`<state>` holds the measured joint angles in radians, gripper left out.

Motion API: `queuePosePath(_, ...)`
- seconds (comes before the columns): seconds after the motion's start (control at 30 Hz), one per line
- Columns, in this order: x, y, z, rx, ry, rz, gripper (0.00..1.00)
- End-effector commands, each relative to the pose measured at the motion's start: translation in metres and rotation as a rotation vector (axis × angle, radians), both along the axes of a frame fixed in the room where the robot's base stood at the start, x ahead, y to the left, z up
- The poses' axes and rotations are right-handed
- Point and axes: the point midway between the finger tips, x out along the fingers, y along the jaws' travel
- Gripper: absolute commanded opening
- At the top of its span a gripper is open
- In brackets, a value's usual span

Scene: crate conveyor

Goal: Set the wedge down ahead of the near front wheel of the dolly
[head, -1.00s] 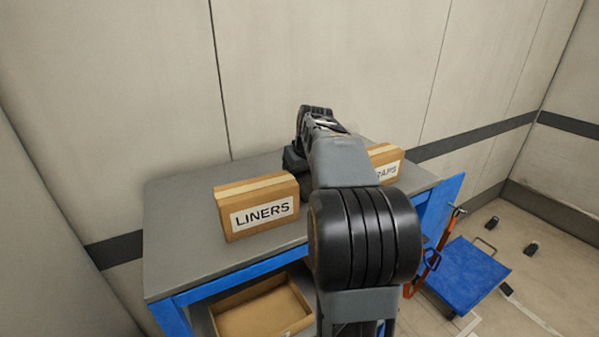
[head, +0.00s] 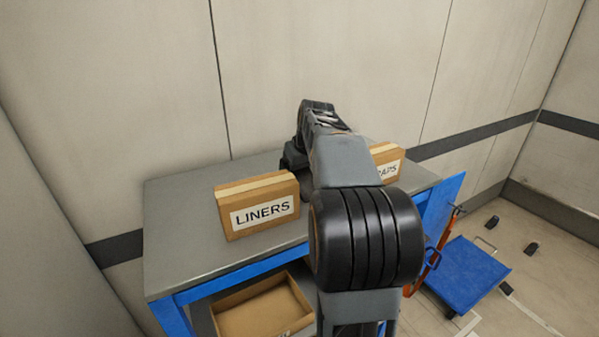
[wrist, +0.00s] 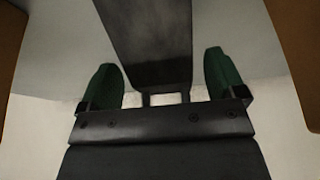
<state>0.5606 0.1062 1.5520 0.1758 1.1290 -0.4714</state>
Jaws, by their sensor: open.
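In the wrist view my gripper (wrist: 163,72) is open, its two green finger pads apart. A dark, tapered block that looks like the wedge (wrist: 150,35) lies between the pads, with gaps on both sides. In the head view my arm reaches over the grey bench top and hides the wedge and most of the gripper.
The bench (head: 185,255) carries a LINERS box (head: 262,210) left of my arm and a partly hidden box (head: 388,160) right of it. An open carton (head: 262,312) sits below. Small black blocks (head: 491,222) (head: 531,248) lie on the floor beyond the dolly. Walls close in behind.

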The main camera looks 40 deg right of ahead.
Motion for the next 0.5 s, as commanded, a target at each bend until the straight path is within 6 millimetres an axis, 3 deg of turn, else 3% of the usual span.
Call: queuePosePath(0.5,-0.035,0.004,0.085,-0.002,-0.002,-0.002,0.89)
